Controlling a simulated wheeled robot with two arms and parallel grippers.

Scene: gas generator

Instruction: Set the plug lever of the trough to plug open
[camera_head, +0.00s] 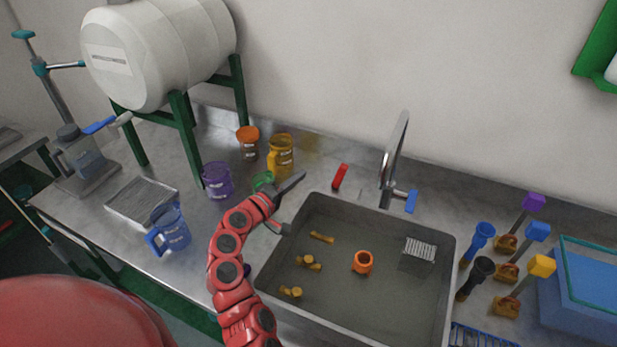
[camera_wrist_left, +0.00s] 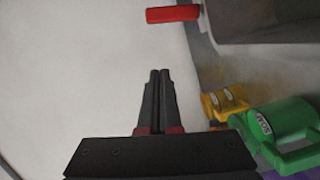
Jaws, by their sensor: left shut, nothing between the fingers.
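The trough (camera_head: 325,205) is a grey sink basin set into the metal counter, with its rim also in the left wrist view (camera_wrist_left: 265,36). A small red lever (camera_head: 339,176) stands on the counter behind the trough's back left edge; I take it for the plug lever. It shows as a red bar at the top of the left wrist view (camera_wrist_left: 172,14). My left gripper (camera_head: 300,177) is shut and empty, left of the red lever and apart from it. In the left wrist view its fingertips (camera_wrist_left: 160,72) point towards the red bar with a gap between. My right gripper is not in view.
A tap (camera_head: 393,160) with a blue handle (camera_head: 411,201) stands behind the trough. An orange object (camera_head: 362,262) and small brass pieces lie in the trough.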

